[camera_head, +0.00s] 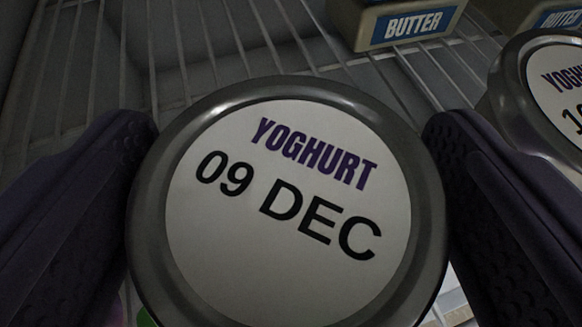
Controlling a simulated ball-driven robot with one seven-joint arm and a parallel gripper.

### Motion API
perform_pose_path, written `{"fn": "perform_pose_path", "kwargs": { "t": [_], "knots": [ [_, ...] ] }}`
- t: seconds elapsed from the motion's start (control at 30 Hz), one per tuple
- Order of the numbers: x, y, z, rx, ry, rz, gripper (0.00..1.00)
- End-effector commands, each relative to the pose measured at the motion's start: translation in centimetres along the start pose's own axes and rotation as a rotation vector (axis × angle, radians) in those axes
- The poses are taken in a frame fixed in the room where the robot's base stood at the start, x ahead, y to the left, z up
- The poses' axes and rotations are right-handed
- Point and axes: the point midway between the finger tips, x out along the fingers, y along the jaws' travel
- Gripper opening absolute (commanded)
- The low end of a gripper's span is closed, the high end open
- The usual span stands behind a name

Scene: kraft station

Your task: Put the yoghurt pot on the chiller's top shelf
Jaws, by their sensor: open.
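The yoghurt pot (290,215) fills the middle of the view, seen from above. Its round lid has a grey metal rim and a white label reading "YOGHURT 09 DEC". My gripper (288,150) is open, with one dark purple finger on each side of the pot. The fingers are close to the lid's rim; I cannot tell whether they touch it. The wire shelf (190,45) of the chiller lies beyond and below the lid. The pot's body is mostly hidden under its lid.
A second yoghurt pot (555,75) stands close at the right, partly out of view. A butter pack (405,24) sits on the wire shelf at the back, with another butter pack (560,14) at the top right. The shelf at the upper left is clear.

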Motion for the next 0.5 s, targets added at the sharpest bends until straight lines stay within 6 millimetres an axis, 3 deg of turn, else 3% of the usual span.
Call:
{"fn": "perform_pose_path", "kwargs": {
  "t": [0.17, 0.5],
  "knots": [
    [-1.7, 0.0, -0.5, -0.001, -0.001, 0.000, 0.89],
    [-9.5, 0.0, -0.6, -0.002, -0.002, -0.001, 0.89]
  ]
}}
